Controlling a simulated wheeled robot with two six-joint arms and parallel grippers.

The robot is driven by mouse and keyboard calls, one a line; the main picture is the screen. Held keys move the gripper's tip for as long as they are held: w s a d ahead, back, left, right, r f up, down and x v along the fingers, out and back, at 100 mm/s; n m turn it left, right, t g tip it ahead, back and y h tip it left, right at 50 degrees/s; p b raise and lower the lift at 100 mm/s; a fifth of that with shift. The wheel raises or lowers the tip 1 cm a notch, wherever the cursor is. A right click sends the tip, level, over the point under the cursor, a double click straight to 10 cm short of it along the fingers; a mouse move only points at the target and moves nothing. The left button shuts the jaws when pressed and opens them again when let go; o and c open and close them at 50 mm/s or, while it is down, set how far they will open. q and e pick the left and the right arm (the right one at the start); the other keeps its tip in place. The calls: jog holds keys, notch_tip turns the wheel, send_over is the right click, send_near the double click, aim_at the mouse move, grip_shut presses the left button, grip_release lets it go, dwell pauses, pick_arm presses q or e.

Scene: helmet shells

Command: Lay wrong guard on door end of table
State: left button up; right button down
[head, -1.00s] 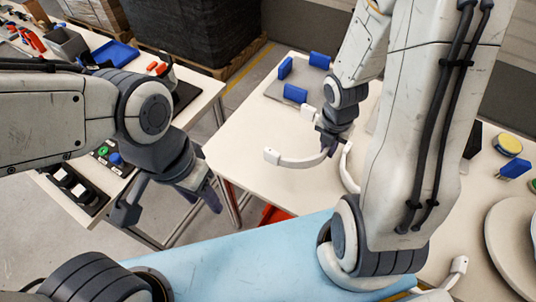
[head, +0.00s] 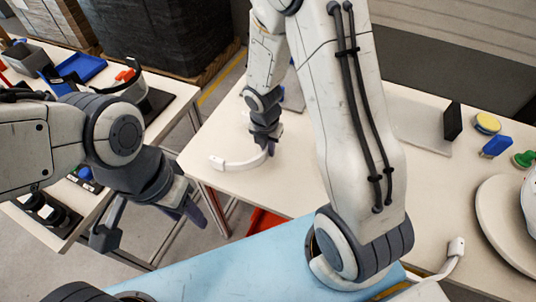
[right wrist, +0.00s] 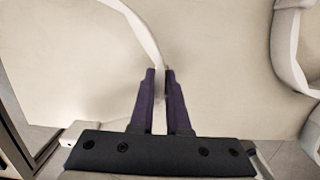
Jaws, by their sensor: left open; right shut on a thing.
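A white curved guard (head: 238,164) with a block at its left end is at the left end of the long pale table (head: 215,135). My right gripper (head: 268,149) is shut on its right end. In the right wrist view the guard's strip (right wrist: 142,30) runs into the closed fingertips of my right gripper (right wrist: 160,72). I cannot tell whether the guard touches the table. My left gripper (head: 150,226) is open and empty, left of the table. Another white strip with an end block (head: 456,248) shows at the front right.
A black block (head: 452,120), a yellow disc (head: 487,123), a blue block (head: 496,146) and a round plate (head: 500,225) are on the table's right part. A red bin (head: 264,221) is below the table. A side table with black trays (head: 48,212) stands left.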

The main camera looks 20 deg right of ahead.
jog(key=shift+f+b, duration=0.35)
jog(key=shift+f, duration=1)
jog(key=c, duration=0.9)
grip_release()
